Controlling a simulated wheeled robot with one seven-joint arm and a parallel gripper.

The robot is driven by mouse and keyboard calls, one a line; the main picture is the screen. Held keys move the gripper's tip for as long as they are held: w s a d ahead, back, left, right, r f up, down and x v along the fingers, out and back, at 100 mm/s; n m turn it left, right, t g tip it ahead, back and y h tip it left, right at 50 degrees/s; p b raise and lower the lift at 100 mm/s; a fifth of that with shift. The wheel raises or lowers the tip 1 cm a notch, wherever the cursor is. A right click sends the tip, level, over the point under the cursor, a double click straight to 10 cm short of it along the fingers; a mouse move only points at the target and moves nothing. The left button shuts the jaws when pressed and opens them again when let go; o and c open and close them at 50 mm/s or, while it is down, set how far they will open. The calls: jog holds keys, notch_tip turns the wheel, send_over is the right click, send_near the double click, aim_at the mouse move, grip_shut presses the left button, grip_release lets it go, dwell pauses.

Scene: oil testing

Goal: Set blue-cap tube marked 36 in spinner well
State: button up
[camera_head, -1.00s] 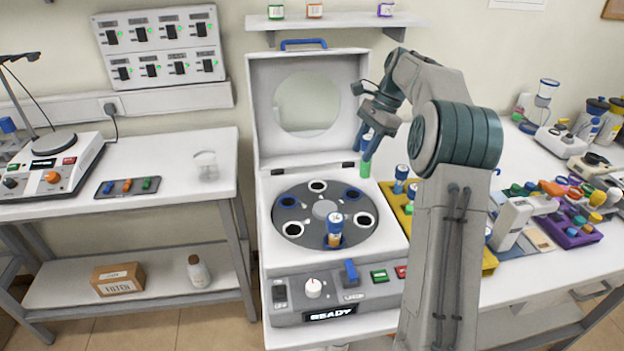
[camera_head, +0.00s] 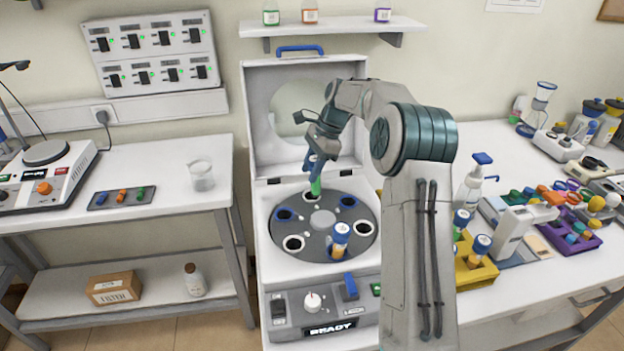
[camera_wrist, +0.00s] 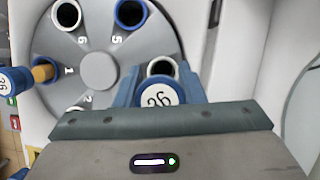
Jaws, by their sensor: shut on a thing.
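My gripper (camera_head: 316,158) is shut on a blue-cap tube with green contents (camera_head: 316,186). In the wrist view the cap top (camera_wrist: 157,95) is white with a turned number that reads as 36, between my blue fingers. The tube hangs roughly upright over the rear of the grey spinner rotor (camera_head: 323,239), just above a white-rimmed well (camera_wrist: 161,67). I cannot tell whether its tip has entered the well. Another blue-cap tube with orange contents (camera_head: 339,240) stands in the front well, marked 1 in the wrist view. The other visible wells look empty.
The spinner's lid (camera_head: 250,120) stands open behind the rotor. A yellow rack (camera_head: 474,272) with blue-cap tubes is to the right, partly hidden by my arm. A beaker (camera_head: 201,175) stands on the left bench.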

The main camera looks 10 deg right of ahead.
aim_at(312, 185)
jog(key=f, duration=0.4)
jog(key=shift+s+d+f, duration=0.1)
jog(key=shift+s+f, duration=0.2)
grip_shut()
jog(key=shift+w+f, duration=0.2)
jog(key=shift+w, duration=0.2)
jog(key=o, duration=1.2)
grip_release()
jog(key=shift+r, duration=0.25)
jog(key=s+v, duration=0.1)
jog(key=v, duration=1.1)
jog(key=s+a+r+n+h, duration=0.2)
jog(key=s+a+r+n, duration=0.2)
jog(key=s, duration=0.3)
jog(key=s+f+n+t+h, duration=0.1)
jog(key=s+n, duration=0.5)
jog(key=s, duration=0.9)
jog(key=s+f+n+t+h, duration=0.1)
jog(key=s+f+n+t, duration=0.2)
jog(key=s, duration=1.1)
jog(key=shift+s+f+n+h, duration=0.35)
jog(key=shift+f+n, duration=0.35)
jog(key=shift+n, duration=0.8)
